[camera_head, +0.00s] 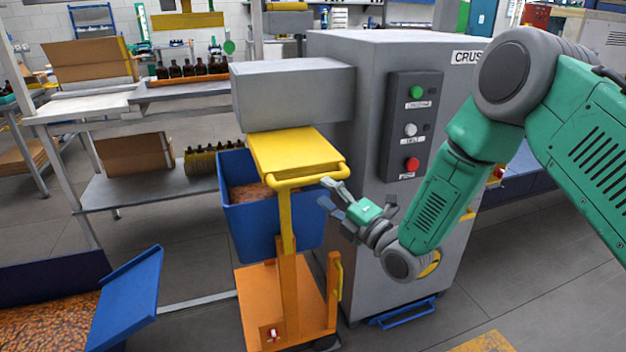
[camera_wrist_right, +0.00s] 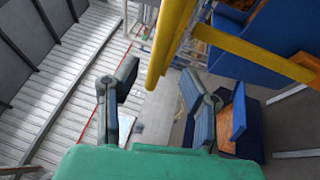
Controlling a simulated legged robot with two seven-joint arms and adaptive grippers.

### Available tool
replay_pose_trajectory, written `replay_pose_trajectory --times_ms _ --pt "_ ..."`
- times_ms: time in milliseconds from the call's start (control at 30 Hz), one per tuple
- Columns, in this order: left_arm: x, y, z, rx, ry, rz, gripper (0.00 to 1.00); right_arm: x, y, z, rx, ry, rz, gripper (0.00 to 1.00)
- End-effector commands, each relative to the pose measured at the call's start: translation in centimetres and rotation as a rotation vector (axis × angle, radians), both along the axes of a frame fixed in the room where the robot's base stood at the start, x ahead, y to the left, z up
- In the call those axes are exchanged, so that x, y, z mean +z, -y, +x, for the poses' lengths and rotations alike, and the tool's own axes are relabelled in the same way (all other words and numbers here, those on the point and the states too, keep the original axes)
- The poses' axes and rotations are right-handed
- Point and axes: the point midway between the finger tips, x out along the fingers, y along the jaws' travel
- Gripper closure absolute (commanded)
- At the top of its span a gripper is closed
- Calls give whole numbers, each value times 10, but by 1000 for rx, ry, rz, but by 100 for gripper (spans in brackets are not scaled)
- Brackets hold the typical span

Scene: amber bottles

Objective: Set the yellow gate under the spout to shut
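The yellow gate (camera_head: 295,150) is a flat plate under the grey spout (camera_head: 292,95) of the crusher. A yellow tubular handle (camera_head: 312,178) runs along its front edge, above a blue bin (camera_head: 270,225) of brown pieces. My left gripper is not in view.
An orange cart (camera_head: 262,300) with a yellow post stands below the bin. The grey crusher cabinet (camera_head: 365,230) has a panel of green, white and red buttons (camera_head: 411,130). A blue tub (camera_head: 125,300) with brown pieces is at front left. Benches with bottles (camera_head: 188,70) stand behind.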

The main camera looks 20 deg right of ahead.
Motion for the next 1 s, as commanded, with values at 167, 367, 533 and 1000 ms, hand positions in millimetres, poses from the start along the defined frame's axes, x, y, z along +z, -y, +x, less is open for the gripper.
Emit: replay_pose_trajectory --times_ms 167,367,533,1000 --pt "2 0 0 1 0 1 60 5 -8 29 -1 2 6 62" --pt "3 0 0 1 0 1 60 6 -9 47 -2 -1 11 62" --pt "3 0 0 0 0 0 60 7 -14 50 -1 -2 9 62" --pt "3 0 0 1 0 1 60 7 -21 50 5 -4 5 100"
